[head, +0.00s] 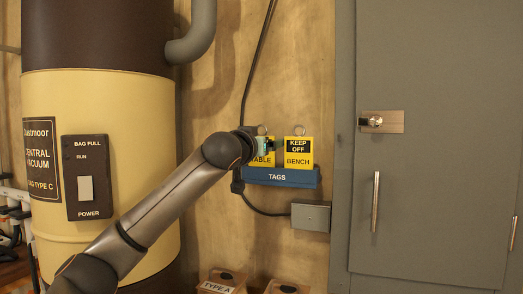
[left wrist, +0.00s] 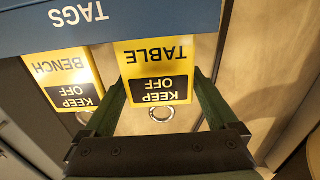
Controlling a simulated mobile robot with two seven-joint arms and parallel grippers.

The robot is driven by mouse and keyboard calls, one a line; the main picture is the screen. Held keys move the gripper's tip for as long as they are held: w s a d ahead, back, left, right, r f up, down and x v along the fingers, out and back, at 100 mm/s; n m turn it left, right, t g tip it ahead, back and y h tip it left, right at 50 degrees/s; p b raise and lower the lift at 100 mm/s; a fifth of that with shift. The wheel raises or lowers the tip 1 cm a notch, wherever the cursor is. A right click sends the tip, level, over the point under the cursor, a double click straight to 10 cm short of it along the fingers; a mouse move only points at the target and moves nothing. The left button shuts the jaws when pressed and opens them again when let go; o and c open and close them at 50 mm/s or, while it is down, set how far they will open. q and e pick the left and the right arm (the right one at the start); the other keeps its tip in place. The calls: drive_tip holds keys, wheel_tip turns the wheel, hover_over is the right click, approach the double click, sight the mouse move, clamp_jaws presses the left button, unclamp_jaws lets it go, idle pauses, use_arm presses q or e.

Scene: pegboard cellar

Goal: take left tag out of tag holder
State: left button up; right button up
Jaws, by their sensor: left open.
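The left tag (head: 264,160) is yellow with a black band and reads TABLE. It stands in the blue tag holder (head: 281,178) on the wall, partly hidden by my left gripper (head: 270,147) in the head view. In the left wrist view, which is upside down, the left tag (left wrist: 156,52) shows whole above the holder's edge (left wrist: 110,22), with a metal ring at its end. My left gripper (left wrist: 160,88) is open, with one green finger on each side of this tag. I cannot tell whether either finger touches it. My right gripper is not in view.
The right tag (head: 298,150), reading KEEP OFF BENCH, stands close beside the left one in the holder. A grey cabinet (head: 430,150) is to the right and a cream vacuum tank (head: 110,115) to the left. A black cable (head: 254,75) runs down the wall behind.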

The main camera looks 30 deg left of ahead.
use_arm(q)
drive_tip(key=shift+x, duration=0.8)
drive_tip(key=c, duration=0.9)
